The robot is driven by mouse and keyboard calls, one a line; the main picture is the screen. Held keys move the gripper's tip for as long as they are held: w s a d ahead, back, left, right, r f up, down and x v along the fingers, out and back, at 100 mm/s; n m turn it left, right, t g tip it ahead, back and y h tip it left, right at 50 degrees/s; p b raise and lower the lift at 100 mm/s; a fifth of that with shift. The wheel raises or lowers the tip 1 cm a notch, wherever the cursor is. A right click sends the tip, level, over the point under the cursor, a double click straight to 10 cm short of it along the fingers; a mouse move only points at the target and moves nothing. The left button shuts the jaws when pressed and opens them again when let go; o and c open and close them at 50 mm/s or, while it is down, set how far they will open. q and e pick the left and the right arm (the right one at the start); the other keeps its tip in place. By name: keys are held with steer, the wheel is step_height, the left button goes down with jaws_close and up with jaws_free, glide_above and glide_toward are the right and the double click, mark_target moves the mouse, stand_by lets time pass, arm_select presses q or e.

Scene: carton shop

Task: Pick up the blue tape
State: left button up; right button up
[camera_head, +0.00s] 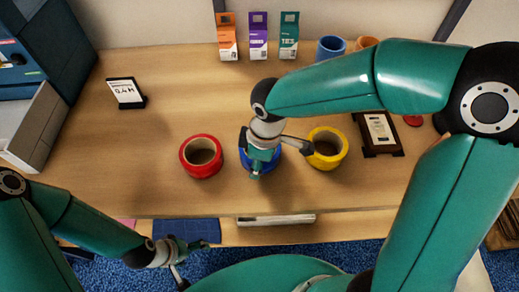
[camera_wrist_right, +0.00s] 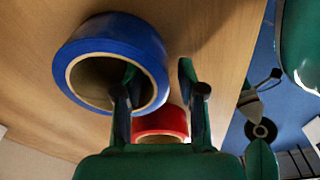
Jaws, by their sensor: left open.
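The blue tape (camera_head: 250,168) sits on the wooden table between the red tape (camera_head: 201,156) and the yellow tape (camera_head: 327,148). My right gripper (camera_head: 264,158) is over it and hides most of it in the head view. In the right wrist view the blue tape (camera_wrist_right: 149,45) lies ahead on the left. There my right gripper (camera_wrist_right: 160,90) is open, one finger in front of the ring's hole and the other to the right of its outer wall, with a gap. Whether a finger touches the ring, I cannot tell. My left gripper (camera_head: 187,262) is open and empty, below the table's front edge.
The red tape also shows between the fingers in the right wrist view (camera_wrist_right: 160,122). A small sign (camera_head: 125,92) and a dark framed stand (camera_head: 377,132) are on the table. Several small boxes and a blue cup (camera_head: 331,46) stand at the back. The left middle is clear.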

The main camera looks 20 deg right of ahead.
jaws_close()
steer(key=shift+r, duration=0.15)
